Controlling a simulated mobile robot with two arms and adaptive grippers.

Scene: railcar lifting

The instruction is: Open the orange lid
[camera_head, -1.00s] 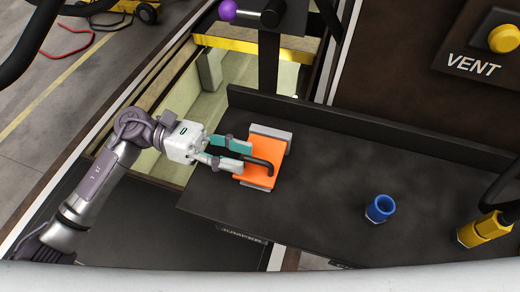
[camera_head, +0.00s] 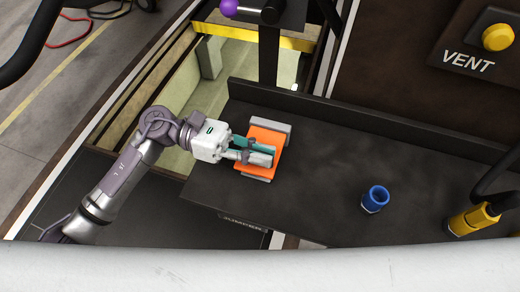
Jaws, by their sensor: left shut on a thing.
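The orange lid (camera_head: 264,137) lies flat on a grey base (camera_head: 276,125) at the left end of the dark shelf. It looks closed. My left gripper (camera_head: 268,156) comes in from the left over the lid, its fingers close together on the lid's black handle. The fingers hide most of the handle. My right gripper is not in view.
The dark shelf (camera_head: 320,190) has a raised back edge. A blue cup-like fitting (camera_head: 375,198) stands right of the lid. A yellow connector (camera_head: 470,220) with a black hose is at the far right. A purple-knobbed lever (camera_head: 229,8) and a yellow VENT button (camera_head: 497,37) are behind.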

